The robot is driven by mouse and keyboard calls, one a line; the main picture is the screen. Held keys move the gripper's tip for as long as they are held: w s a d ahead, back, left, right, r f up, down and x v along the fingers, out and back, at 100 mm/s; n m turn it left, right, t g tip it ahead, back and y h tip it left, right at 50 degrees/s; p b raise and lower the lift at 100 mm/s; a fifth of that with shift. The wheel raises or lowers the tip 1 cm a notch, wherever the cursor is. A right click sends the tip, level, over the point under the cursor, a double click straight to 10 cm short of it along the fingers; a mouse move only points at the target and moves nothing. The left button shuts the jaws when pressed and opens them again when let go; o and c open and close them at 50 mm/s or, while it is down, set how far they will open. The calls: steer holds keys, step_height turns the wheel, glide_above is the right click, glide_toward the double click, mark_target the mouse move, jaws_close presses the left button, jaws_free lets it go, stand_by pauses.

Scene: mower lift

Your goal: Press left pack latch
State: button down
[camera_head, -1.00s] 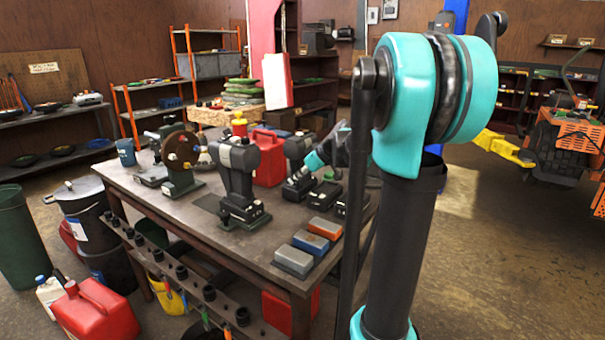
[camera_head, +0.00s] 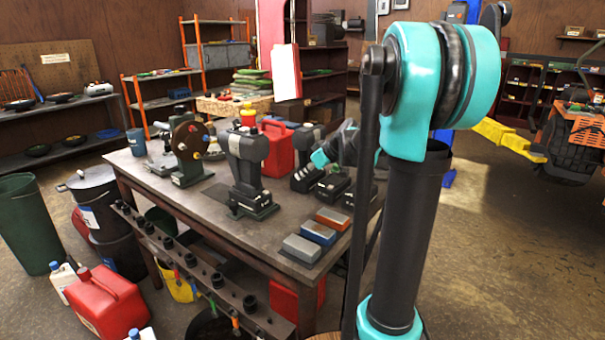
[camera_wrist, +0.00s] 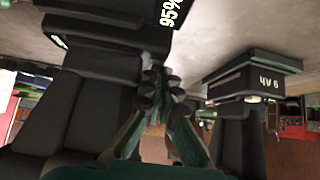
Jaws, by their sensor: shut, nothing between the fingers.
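Two dark, upright tool bodies stand on squarish packs on the workbench (camera_head: 215,205). The nearer tool (camera_head: 247,160) has its pack (camera_head: 252,203) at its foot; the second tool (camera_head: 308,136) is farther right, with a pack (camera_head: 305,180) below it. My gripper (camera_head: 320,158) is by this right tool, and its fingertips are hidden in the head view. In the upside-down wrist view, my gripper (camera_wrist: 160,88) is shut and empty. Its tips overlap a large dark pack marked "95%" (camera_wrist: 105,35); contact cannot be told. Another labelled pack (camera_wrist: 250,85) is at the right. No latch is clearly distinguishable.
Grey, blue and orange blocks (camera_head: 318,233) lie near the bench's front edge. More dark packs (camera_head: 333,187) sit beside the right tool. A red can (camera_head: 278,148) stands behind, and a wheel-like device (camera_head: 188,145) at left. Open floor lies to the right.

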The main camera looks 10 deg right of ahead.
steer(key=shift+s+f, duration=0.2)
steer(key=shift+s, duration=0.05)
steer(key=shift+w+v, duration=0.2)
steer(key=shift+v, duration=3.8)
steer(key=shift+r, duration=0.2)
